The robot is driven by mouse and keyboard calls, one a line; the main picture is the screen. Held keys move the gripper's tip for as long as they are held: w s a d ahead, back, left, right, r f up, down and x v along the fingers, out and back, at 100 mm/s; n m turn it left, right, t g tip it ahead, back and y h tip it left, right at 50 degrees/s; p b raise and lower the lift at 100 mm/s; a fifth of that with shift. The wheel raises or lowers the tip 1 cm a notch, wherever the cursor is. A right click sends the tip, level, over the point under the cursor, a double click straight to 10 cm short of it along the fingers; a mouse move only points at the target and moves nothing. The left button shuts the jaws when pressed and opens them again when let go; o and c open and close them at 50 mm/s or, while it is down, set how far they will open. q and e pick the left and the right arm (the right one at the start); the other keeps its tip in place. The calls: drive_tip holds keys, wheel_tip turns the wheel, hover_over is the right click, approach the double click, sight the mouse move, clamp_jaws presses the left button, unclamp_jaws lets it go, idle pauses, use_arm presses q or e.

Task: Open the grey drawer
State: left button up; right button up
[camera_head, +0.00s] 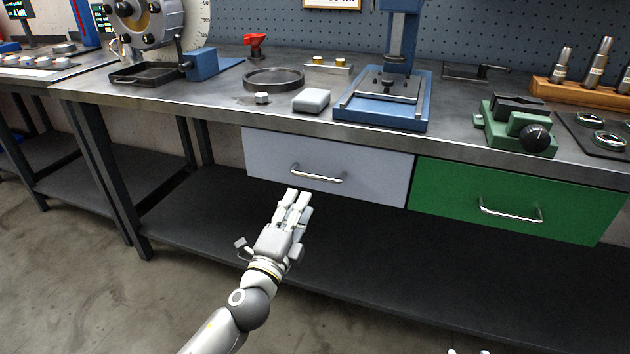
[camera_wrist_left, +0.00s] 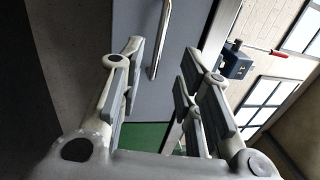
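The grey drawer (camera_head: 270,158) is under the workbench top, left of the green drawer, and its front looks closed. Its silver bar handle (camera_head: 318,176) runs across the middle of the front. My left gripper (camera_head: 298,194) is just below and in front of the handle, with its fingers pointing up toward the drawer. In the left wrist view the fingers (camera_wrist_left: 158,85) are spread apart with nothing between them. The handle (camera_wrist_left: 162,40) lies ahead of the fingertips there, against the grey drawer front (camera_wrist_left: 190,30). My right gripper is not clearly in view.
The green drawer (camera_head: 450,195) with its own handle (camera_head: 510,211) is right of the grey one. The bench top (camera_head: 220,97) holds a blue press (camera_head: 383,112), a white block (camera_head: 311,100) and a green vise (camera_head: 515,130). A dark lower shelf (camera_head: 200,215) lies below.

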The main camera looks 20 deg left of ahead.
sight(312, 178)
use_arm(q)
drive_tip(key=w, duration=0.2)
drive_tip(key=w+r, duration=0.1)
drive_tip(key=w, duration=0.5)
drive_tip(key=shift+w+d+r, duration=0.1)
drive_tip(key=shift+d+r, duration=0.05)
drive_tip(key=shift+r, duration=0.05)
drive_tip(key=shift+w+r+b, duration=0.15)
drive_tip(key=shift+w+b, duration=0.15)
drive_tip(key=shift+w, duration=0.5)
use_arm(e)
drive_tip(key=shift+w+a+r+t+y, duration=0.2)
drive_tip(key=shift+w+r+t, duration=0.25)
drive_tip(key=shift+r, duration=0.2)
drive_tip(key=shift+w+a+r+t+y, duration=0.1)
drive_tip(key=shift+w+a+r+t, duration=0.1)
drive_tip(key=shift+w+r+t, duration=0.35)
drive_tip(key=shift+s+r, duration=0.1)
drive_tip(key=shift+s, duration=0.1)
use_arm(q)
drive_tip(key=shift+c, duration=0.5)
clamp_jaws()
